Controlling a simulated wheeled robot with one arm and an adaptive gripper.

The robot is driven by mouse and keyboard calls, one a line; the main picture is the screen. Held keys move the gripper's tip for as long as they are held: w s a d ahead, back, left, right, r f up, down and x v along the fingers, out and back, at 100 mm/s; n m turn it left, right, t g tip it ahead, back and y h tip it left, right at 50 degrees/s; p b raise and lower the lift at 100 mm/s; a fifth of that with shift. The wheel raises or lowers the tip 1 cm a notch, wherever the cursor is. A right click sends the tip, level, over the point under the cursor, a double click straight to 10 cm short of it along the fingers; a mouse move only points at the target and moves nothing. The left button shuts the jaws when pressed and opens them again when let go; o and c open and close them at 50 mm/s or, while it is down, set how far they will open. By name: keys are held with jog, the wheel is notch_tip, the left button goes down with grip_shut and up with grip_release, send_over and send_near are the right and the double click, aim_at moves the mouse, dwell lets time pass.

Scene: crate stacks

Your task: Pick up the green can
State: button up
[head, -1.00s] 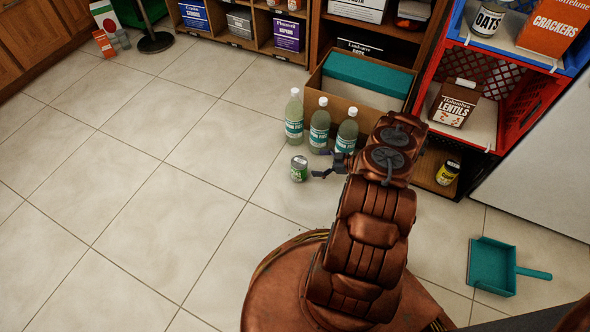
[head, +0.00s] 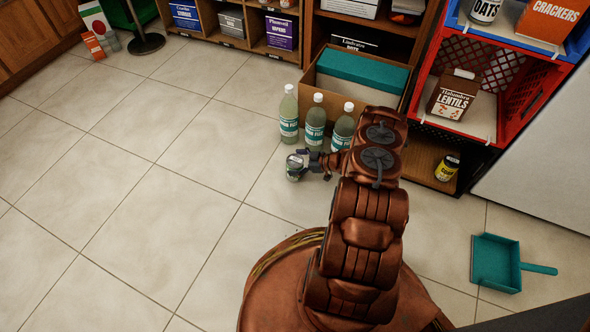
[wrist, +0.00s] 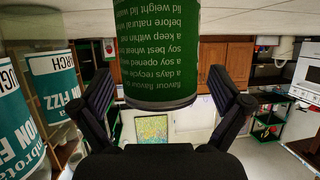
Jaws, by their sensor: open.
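The green can (head: 294,168) stands on the tiled floor in the head view, in front of the bottles. In the wrist view the can (wrist: 155,60) shows upside down and close up, its green label with white text between my two fingers. My gripper (head: 302,164) is at the can in the head view, reaching it from the right. In the wrist view my gripper (wrist: 165,105) is open, with one dark finger on each side of the can and a gap visible at each side.
Several bottles, one of them (head: 289,118), stand just behind the can; they fill the left of the wrist view (wrist: 50,85). A cardboard box (head: 350,103) and a red crate (head: 480,75) are behind. A teal dustpan (head: 495,263) lies at right. Floor to the left is clear.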

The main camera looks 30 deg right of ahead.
jog(key=shift+c, duration=0.4)
jog(key=c, duration=1.6)
jog(key=shift+o, duration=0.2)
